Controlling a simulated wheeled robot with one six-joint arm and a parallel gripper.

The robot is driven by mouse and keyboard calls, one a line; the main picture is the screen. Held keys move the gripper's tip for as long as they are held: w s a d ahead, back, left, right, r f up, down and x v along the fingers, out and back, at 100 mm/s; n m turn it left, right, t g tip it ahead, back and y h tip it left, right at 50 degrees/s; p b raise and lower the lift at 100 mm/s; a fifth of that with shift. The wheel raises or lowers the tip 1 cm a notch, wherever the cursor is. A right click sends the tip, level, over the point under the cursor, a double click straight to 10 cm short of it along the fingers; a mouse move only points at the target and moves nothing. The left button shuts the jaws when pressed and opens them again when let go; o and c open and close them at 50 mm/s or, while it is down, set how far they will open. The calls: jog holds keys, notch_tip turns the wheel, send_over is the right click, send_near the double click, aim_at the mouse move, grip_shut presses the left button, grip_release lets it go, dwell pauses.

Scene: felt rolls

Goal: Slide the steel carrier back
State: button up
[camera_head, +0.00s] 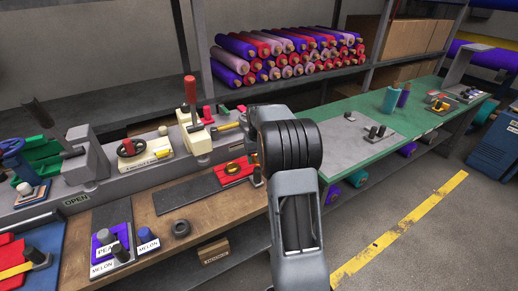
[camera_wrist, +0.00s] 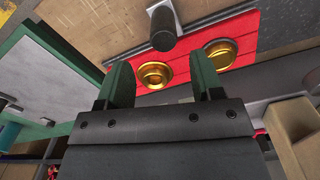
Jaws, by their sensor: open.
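A grey steel piece with a dark upright knob (camera_wrist: 163,28), which looks like the steel carrier, lies across the edge of a red board (camera_wrist: 262,30) in the wrist view. The board has two brass cups (camera_wrist: 156,74). My gripper (camera_wrist: 162,70) is open, its two green fingers over the board and apart from the knob. Nothing shows clearly between them. In the head view the red board (camera_head: 232,173) lies on the wooden bench, with the small knob (camera_head: 257,176) at its right end. My arm hides the gripper there.
A dark grey plate (camera_head: 188,191) lies left of the red board. A cream clamp with a red handle (camera_head: 190,92) stands behind it. A grey board with dark posts (camera_head: 372,133) is at right.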

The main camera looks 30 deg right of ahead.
jog(key=shift+r, duration=2.55)
